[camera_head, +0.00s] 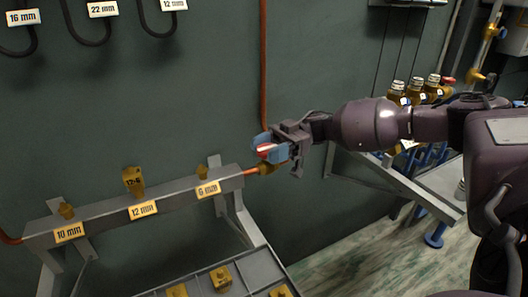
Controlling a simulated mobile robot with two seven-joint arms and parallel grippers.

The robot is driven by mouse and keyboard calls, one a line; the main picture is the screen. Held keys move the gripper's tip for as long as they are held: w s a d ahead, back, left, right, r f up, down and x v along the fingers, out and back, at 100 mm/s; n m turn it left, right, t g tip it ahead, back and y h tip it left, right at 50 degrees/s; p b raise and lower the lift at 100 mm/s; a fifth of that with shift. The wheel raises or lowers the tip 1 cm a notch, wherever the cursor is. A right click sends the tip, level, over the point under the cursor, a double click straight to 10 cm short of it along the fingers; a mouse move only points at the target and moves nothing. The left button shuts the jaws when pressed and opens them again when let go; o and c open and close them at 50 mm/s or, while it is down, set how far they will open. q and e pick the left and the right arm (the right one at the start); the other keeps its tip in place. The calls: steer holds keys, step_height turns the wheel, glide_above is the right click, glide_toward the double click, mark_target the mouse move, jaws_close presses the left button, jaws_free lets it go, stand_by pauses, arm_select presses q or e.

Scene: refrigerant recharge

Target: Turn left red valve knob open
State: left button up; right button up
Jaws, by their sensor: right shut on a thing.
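My right gripper (272,149) reaches in from the right, at the right end of the grey manifold bar (160,203). Its blue fingertips are shut on a red knob (265,148), of which only a small red part shows between them. A brass fitting (265,169) sits just below, at the end of the bar, by the vertical copper pipe (263,60). The fingers hide most of the knob, so its turn angle cannot be told. My left gripper is not in view.
The bar carries brass fittings with 10 mm (69,232), 12 mm (143,209) and 6 mm (208,189) labels. A grey tray (262,262) with brass pieces lies below. Amber bottles (415,90) stand at the right behind my arm. Labelled hooks hang upper left.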

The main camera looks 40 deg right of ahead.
steer(key=shift+r+g, duration=0.15)
steer(key=shift+g, duration=0.15)
steer(key=o, duration=0.9)
steer(key=shift+d, duration=0.45)
steer(key=shift+s+d+b, duration=0.1)
steer(key=shift+d+b, duration=0.2)
steer(key=shift+d, duration=4.65)
